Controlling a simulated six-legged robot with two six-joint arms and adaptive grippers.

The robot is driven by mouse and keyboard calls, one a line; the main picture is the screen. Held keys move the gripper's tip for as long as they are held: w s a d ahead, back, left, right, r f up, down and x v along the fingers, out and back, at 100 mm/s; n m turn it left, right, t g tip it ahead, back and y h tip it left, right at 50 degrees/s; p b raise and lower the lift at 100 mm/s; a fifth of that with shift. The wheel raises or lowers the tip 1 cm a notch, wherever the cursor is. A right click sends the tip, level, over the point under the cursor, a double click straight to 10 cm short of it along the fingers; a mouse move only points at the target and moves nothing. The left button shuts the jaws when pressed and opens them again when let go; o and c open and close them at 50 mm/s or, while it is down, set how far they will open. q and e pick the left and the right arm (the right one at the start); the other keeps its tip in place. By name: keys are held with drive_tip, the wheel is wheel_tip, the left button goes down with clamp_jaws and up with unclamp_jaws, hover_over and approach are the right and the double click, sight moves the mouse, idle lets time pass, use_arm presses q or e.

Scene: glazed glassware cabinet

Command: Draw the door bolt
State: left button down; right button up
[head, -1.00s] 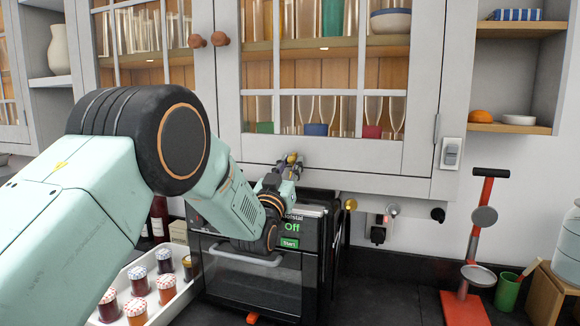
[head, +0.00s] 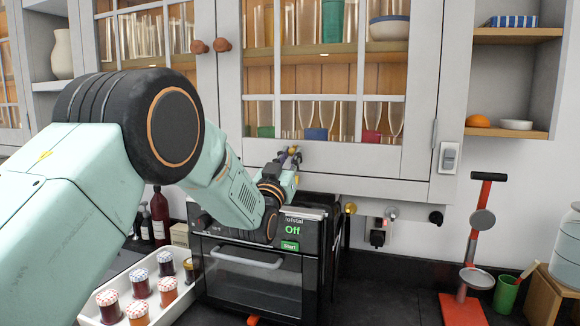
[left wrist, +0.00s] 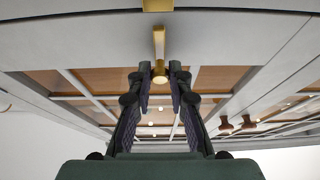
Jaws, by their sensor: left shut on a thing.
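My right gripper is not in view.
A black oven (head: 262,268) stands just below my gripper. A white tray (head: 178,308) of several jars is left of it. Two wooden door knobs (head: 222,45) are higher up. A red stand (head: 472,245) and green cup (head: 506,293) stand to the right. Glassware is behind the panes.

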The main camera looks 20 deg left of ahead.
use_arm(q)
drive_tip(key=shift+r, duration=0.5)
drive_tip(key=c, duration=1.2)
unclamp_jaws()
drive_tip(key=shift+f, duration=0.1)
drive_tip(key=shift+s+f, duration=0.1)
drive_tip(key=shift+f, duration=0.05)
drive_tip(key=shift+s+f, duration=0.15)
drive_tip(key=shift+s, duration=0.1)
drive_tip(key=v, duration=1.1)
drive_tip(key=shift+s, duration=0.15)
